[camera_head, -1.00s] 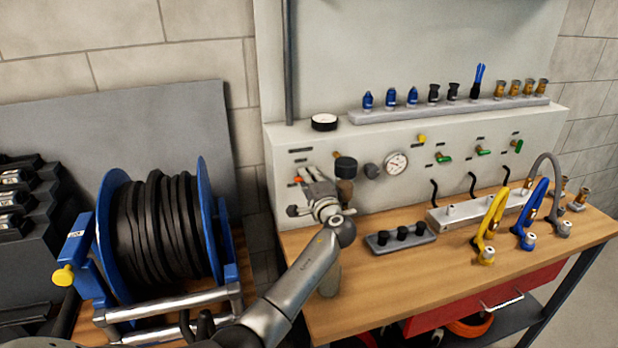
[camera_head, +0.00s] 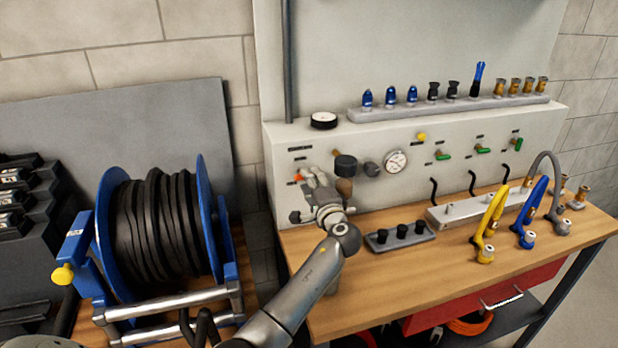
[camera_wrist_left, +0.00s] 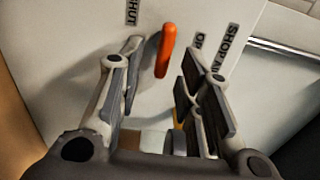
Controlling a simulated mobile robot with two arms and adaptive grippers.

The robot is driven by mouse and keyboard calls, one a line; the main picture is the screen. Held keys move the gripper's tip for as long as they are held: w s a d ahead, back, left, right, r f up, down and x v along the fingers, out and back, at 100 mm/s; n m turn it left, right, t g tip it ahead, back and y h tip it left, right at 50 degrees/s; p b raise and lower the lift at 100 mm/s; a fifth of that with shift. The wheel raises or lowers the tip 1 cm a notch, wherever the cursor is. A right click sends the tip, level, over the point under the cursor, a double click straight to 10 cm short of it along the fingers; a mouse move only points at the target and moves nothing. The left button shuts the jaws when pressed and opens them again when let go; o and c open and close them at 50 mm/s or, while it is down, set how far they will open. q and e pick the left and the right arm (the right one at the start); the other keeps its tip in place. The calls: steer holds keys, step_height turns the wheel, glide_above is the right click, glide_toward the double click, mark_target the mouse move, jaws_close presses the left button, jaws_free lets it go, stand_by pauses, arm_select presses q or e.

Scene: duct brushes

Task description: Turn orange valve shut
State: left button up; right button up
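The orange valve handle (camera_wrist_left: 165,52) stands out from the pale panel in the left wrist view, slightly tilted, between a "SHUT" label and a partly hidden label starting "OP". In the head view only a small orange part (camera_head: 297,178) shows left of my gripper. My left gripper (camera_head: 311,194) is at the panel's left end. In the left wrist view, my left gripper (camera_wrist_left: 161,80) is open, one finger on each side of the handle, with gaps visible on both sides. Whether the fingertips reach past it in depth I cannot tell. My right gripper is not in view.
A black knob (camera_head: 346,165) and a pressure gauge (camera_head: 396,161) sit on the panel right of my gripper. A grey block with black fittings (camera_head: 400,237) lies on the wooden bench (camera_head: 400,280). A blue hose reel (camera_head: 160,230) stands left.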

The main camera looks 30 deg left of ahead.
arm_select(q)
steer(key=v, duration=0.9)
